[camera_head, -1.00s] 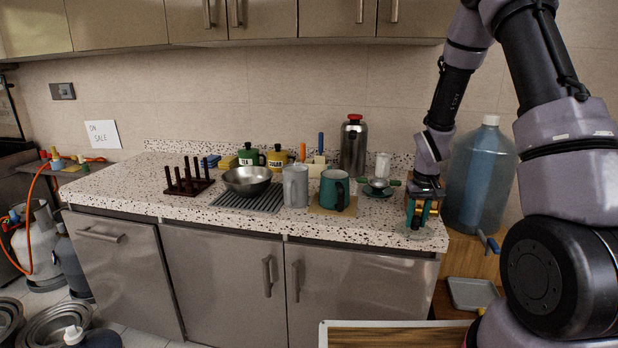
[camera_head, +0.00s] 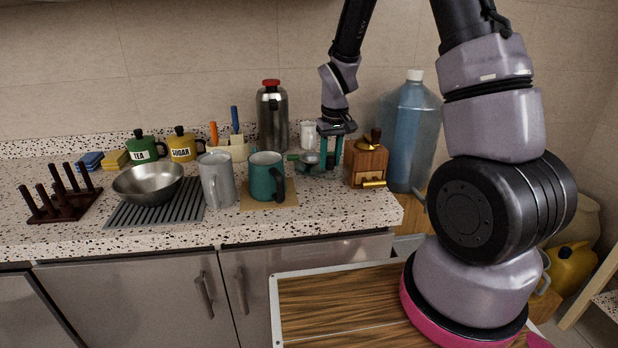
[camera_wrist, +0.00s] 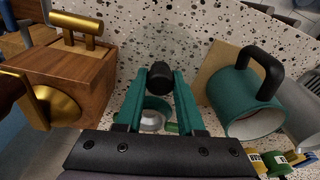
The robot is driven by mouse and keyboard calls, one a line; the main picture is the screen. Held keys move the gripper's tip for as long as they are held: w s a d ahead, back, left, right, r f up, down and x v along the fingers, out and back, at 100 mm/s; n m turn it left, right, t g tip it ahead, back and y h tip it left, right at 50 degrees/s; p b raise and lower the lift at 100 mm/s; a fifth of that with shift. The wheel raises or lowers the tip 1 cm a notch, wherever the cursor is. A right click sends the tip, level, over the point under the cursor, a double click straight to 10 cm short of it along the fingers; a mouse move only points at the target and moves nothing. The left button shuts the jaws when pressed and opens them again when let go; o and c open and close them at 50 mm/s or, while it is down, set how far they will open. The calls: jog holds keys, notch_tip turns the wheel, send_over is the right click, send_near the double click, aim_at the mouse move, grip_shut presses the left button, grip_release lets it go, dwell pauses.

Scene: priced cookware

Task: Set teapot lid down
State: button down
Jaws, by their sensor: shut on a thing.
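My gripper (camera_head: 329,150) points down over the back right of the counter, close beside the small metal strainer (camera_head: 309,160). In the wrist view its teal fingers (camera_wrist: 160,75) are shut on a dark rounded knob (camera_wrist: 160,80), which I take to be the teapot lid's. A green rim with a pale metal centre (camera_wrist: 153,115) shows between the fingers. I cannot tell whether the held thing touches the counter.
A wooden grinder with brass parts (camera_head: 367,163) stands just right of my gripper. A teal mug (camera_head: 264,178) on a tan mat stands to its left. A steel flask (camera_head: 271,118), white jar (camera_head: 307,134) and large blue bottle (camera_head: 408,135) stand nearby. Speckled counter (camera_head: 335,207) is clear in front.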

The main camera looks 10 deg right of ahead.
notch_tip(320, 180, down, 8)
jog(key=shift+r, duration=0.25)
jog(key=shift+f, duration=0.1)
jog(key=c, duration=0.5)
grip_release()
